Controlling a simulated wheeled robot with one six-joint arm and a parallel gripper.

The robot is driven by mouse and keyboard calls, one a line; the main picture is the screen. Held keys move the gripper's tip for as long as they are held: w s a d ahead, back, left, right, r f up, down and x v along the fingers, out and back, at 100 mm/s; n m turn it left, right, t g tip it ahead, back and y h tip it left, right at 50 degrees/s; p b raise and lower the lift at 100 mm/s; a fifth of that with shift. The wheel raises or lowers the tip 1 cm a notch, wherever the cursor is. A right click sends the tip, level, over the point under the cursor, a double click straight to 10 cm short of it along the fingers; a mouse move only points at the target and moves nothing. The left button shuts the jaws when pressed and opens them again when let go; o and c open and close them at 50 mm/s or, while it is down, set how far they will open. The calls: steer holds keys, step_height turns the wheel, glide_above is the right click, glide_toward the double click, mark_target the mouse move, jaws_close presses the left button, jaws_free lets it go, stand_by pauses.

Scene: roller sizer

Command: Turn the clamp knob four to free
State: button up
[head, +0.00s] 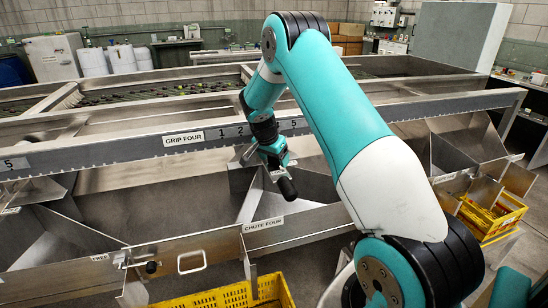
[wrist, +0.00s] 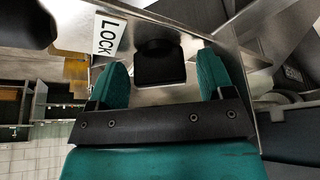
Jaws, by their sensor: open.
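My gripper (head: 276,158) is at the roller frame, to the right of the label GRIP FOUR (head: 183,138). In the wrist view its two teal fingers (wrist: 164,78) are open, one on each side of a black knob (wrist: 160,64). The knob stands on a metal plate, and a white label LOCK (wrist: 109,38) is to its left. I cannot tell whether the fingers touch the knob. In the head view a black handle (head: 287,188) sticks out just below my gripper, and the knob between the fingers cannot be made out.
A metal panel labelled CHUTE FOUR (head: 263,224) lies below. A plate with a FREE label (head: 100,258) and a dark knob (head: 151,267) is at lower left. Yellow crates stand below (head: 225,297) and at right (head: 497,217). A dark rounded shape (wrist: 25,22) fills the wrist view's upper left.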

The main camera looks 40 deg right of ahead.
steer(key=c, duration=0.9)
steer(key=shift+n, duration=0.3)
steer(key=n+t, duration=0.1)
steer(key=n, duration=0.1)
steer(key=n+b, duration=0.1)
steer(key=n, duration=0.1)
steer(key=shift+n+t+y, duration=0.3)
steer(key=shift+t+y, duration=0.1)
steer(key=shift+n+t+y, duration=0.35)
steer(key=shift+n+y, duration=0.05)
steer(key=shift+n, duration=0.9)
steer(key=shift+n+t+y, duration=0.35)
steer(key=shift+n+y, duration=0.05)
steer(key=shift+n, duration=0.9)
steer(key=o, duration=0.9)
